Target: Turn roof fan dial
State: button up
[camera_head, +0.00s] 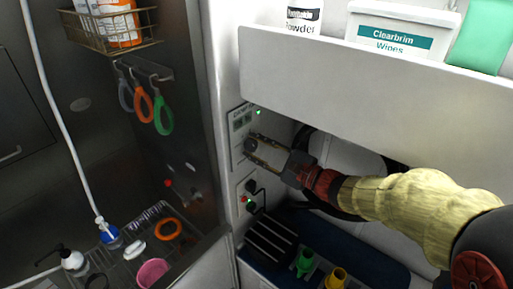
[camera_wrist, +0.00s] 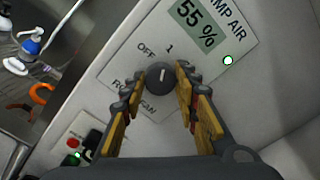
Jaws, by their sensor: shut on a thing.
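The roof fan dial (camera_wrist: 160,78) is a small round black knob with a white pointer line, on a white control panel (camera_wrist: 133,62). In the wrist view the line points roughly at the "1" mark; "OFF" is printed to its left. A "ROOF FAN" label below is partly covered by a finger. My gripper (camera_wrist: 157,80) is shut on the dial, one finger on each side. In the head view my gripper (camera_head: 250,147) reaches the panel (camera_head: 236,130) from the right, and its fingers hide the dial.
A display (camera_wrist: 197,20) reading 55 % and a lit green lamp (camera_wrist: 228,60) are beside the dial. A white shelf front (camera_head: 370,95) overhangs my arm, carrying a wipes box (camera_head: 400,32). Below are a plug (camera_head: 252,187) and a dark slatted box (camera_head: 268,240). A metal tub is left.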

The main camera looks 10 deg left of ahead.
jog(key=shift+m, duration=0.5)
jog(key=o, duration=1.2)
jog(key=shift+c, duration=0.2)
jog(key=v, duration=1.2)
